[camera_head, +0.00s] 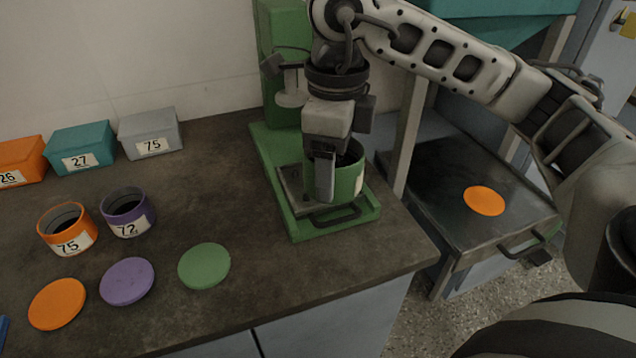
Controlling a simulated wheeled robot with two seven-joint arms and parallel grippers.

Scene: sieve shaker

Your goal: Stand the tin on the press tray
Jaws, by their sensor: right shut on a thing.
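A green tin (347,180) with a dark inside and a pale label at its right edge is at the green press (277,75). It is over the press tray (299,201), a dark plate with a handle on the green base. My right gripper (325,190) reaches down from above and is shut on the tin's wall, with one finger in front of it. The tin looks upright. Whether its bottom touches the tray is hidden. My left gripper is not in view.
An orange tin (68,241) and a purple tin (128,222) stand left on the counter, with orange, purple and green lids (204,265) in front. Labelled boxes (150,132) line the wall. Another orange disc (484,201) lies on the lower surface at right.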

